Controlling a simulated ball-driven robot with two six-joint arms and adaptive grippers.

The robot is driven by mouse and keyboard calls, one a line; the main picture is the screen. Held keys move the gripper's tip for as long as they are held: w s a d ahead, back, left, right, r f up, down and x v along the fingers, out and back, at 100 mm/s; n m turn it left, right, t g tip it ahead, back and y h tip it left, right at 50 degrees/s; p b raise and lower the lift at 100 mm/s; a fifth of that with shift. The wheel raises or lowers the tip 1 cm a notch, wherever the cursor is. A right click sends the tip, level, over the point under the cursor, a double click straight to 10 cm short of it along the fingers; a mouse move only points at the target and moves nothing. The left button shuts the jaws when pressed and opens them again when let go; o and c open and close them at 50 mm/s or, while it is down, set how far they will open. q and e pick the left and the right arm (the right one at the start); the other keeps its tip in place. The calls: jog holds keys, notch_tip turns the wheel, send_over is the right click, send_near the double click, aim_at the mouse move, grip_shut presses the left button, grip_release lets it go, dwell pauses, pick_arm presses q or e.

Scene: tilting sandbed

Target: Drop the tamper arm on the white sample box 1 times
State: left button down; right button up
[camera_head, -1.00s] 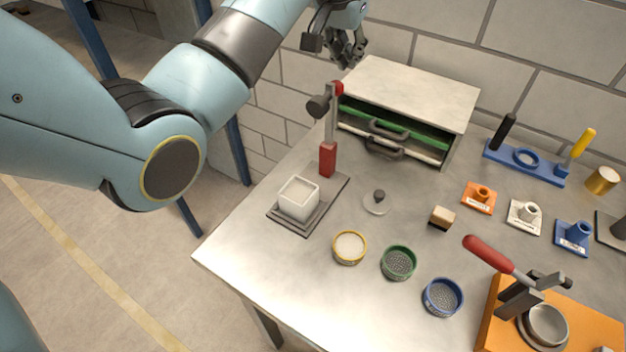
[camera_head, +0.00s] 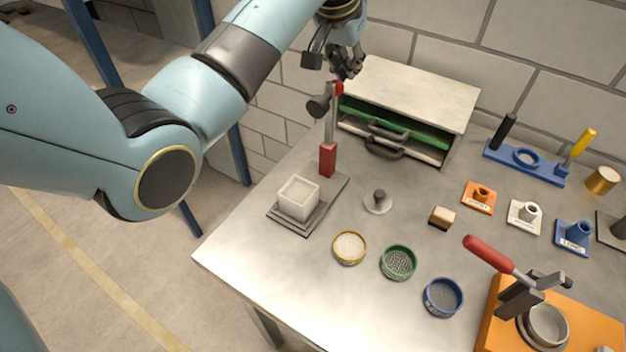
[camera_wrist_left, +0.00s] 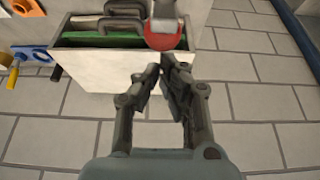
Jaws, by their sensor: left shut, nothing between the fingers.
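The white sample box (camera_head: 298,198), filled with pale material, sits on the grey plate of the tamper. The tamper arm (camera_head: 330,126) stands raised, with a red block at its foot, a dark round head (camera_head: 318,106) to the left and a red tip (camera_head: 338,88) at the top. My left gripper (camera_head: 347,72) is shut and empty just above the red tip. In the left wrist view the gripper (camera_wrist_left: 163,72) has its fingertips close to the red tip (camera_wrist_left: 165,38); I cannot tell if they touch. My right gripper is not in view.
A drawer cabinet (camera_head: 420,88) with an open drawer stands behind the tamper. Yellow (camera_head: 349,247), green (camera_head: 398,262) and blue (camera_head: 443,297) sieves, a lid (camera_head: 378,201) and a brush (camera_head: 442,217) lie in front. An orange press (camera_head: 500,320) stands at right.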

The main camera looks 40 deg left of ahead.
aim_at(332, 82)
pick_arm(q)
jog(key=shift+f, duration=0.45)
jog(key=shift+s, duration=0.1)
jog(key=shift+s+p, duration=0.35)
jog(key=shift+s, duration=0.9)
jog(key=shift+s+d, duration=0.15)
jog(key=shift+s, duration=1.35)
jog(key=shift+r, duration=0.1)
jog(key=shift+w+r, duration=0.1)
jog(key=shift+r, duration=3.85)
